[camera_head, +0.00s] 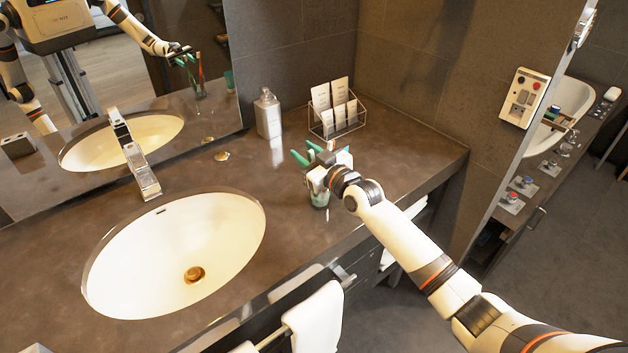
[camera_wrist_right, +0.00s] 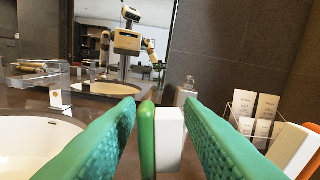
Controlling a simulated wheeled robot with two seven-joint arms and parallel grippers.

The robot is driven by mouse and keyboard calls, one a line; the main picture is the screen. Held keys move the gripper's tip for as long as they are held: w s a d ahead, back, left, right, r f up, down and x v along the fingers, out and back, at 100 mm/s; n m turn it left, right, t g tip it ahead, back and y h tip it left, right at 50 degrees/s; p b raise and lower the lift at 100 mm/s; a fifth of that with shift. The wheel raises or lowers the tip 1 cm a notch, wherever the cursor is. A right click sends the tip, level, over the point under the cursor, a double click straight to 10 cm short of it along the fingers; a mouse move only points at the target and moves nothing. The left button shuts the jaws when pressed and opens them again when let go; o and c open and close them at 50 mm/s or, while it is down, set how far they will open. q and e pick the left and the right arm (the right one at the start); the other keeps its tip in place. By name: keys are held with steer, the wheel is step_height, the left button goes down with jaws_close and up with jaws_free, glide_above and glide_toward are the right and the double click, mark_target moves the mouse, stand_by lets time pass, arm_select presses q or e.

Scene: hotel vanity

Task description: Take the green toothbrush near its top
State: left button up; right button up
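The green toothbrush (camera_wrist_right: 147,140) stands upright in the right wrist view, with its head and white bristles (camera_wrist_right: 170,140) in front of the camera. My right gripper (camera_wrist_right: 160,115) has its green textured fingers spread, one on each side of that head; I see no clear grip on it. In the head view my right gripper (camera_head: 308,157) is over a teal cup (camera_head: 319,198), hiding most of what stands in it. An orange and white toothbrush (camera_wrist_right: 295,150) shows at the right edge of the wrist view. My left gripper is not directly in view.
The sink basin (camera_head: 180,250) is left of the cup. A soap dispenser (camera_head: 267,113) and a wire rack with cards (camera_head: 337,110) stand behind it. The mirror (camera_head: 110,90) rises at the back. A towel (camera_head: 316,320) hangs in front. The counter right of the cup is clear.

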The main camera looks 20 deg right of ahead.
jaws_close()
